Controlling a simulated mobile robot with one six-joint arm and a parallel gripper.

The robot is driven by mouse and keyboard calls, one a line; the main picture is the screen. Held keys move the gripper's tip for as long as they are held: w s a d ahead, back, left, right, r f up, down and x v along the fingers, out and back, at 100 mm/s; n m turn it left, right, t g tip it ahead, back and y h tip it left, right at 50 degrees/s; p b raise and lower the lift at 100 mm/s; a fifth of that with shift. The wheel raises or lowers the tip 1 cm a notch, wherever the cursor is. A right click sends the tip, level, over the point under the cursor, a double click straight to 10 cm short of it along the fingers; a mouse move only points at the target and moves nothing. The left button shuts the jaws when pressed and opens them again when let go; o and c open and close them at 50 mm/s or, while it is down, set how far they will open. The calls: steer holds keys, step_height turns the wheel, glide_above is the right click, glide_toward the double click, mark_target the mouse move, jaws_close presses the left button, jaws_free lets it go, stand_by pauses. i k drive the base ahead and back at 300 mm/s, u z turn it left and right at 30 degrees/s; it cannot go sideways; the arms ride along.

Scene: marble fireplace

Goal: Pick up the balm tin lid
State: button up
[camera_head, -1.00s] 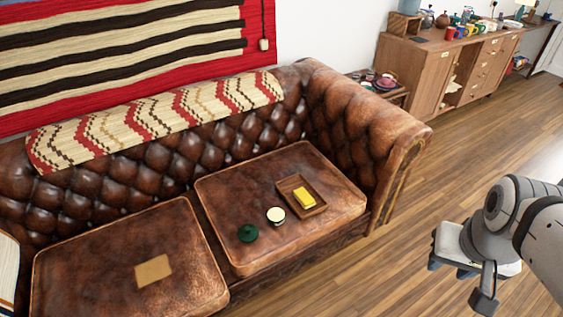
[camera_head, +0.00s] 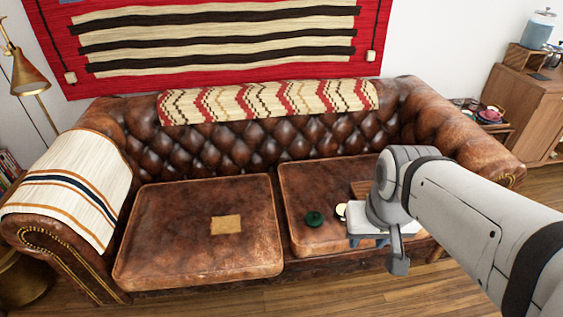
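A small dark green round piece (camera_head: 314,218) lies on the right seat cushion of the leather sofa. A cream-topped round piece (camera_head: 341,210) lies just right of it, partly covered by my gripper. Either may be the balm tin lid; I cannot tell which is the lid and which the tin. My gripper (camera_head: 370,242) shows in front of the right cushion, to the right of both round pieces in the picture. Its fingers are small and partly hidden, so its opening is unclear. I see nothing held in it.
A brown wooden tray (camera_head: 360,187) on the right cushion (camera_head: 300,185) is mostly hidden behind my arm. A tan flat square (camera_head: 226,225) lies on the left cushion (camera_head: 160,215). The sofa back and arms (camera_head: 465,140) rise around the seats. Wooden floor is clear in front.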

mark_target(313, 218)
steer(key=u, duration=0.3)
steer(key=i, duration=1)
